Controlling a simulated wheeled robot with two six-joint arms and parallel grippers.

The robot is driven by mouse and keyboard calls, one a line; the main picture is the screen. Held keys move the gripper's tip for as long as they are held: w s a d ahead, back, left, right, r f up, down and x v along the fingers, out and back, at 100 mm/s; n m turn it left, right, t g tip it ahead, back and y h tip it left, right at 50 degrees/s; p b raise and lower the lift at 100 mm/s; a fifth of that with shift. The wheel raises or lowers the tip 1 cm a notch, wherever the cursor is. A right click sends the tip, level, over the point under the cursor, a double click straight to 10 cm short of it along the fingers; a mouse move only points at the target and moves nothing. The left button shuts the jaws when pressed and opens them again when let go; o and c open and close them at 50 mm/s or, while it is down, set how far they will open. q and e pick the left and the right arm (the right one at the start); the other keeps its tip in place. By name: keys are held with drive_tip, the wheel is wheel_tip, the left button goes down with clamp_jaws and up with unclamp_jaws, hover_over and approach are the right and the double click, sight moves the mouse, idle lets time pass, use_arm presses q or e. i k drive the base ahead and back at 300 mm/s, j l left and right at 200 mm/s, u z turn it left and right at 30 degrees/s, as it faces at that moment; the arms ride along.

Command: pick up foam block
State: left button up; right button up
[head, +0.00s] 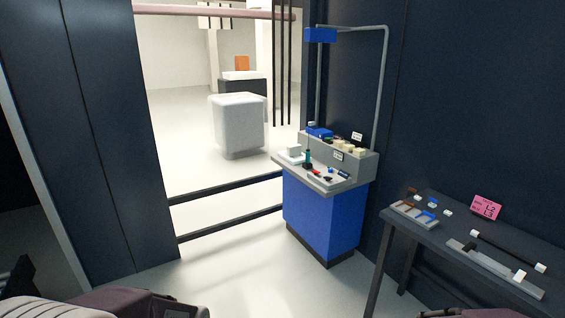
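No object is clearly marked as the foam block. A large pale block with rounded edges (238,124) stands on the light floor beyond the opening in the dark wall. A small white block (294,150) sits on the left part of the blue console's top. I cannot tell from this view whether either is foam. Parts of my arms show along the bottom edge, but neither gripper can be made out. Both are far from these blocks.
The blue console (322,218) stands by the opening's right side. Dark rails (228,188) cross the opening low down. A dark table (455,235) at right holds a compartmented tray (413,212), a pink card (486,207) and a black rod (508,250). The floor before the console is clear.

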sight(295, 149)
drive_tip(key=i+j+u, duration=0.15)
drive_tip(key=i, duration=1.45)
drive_tip(key=i+j+u, duration=0.15)
drive_tip(key=i, duration=1.45)
drive_tip(key=i+l+u, duration=0.15)
drive_tip(key=i, duration=1.4)
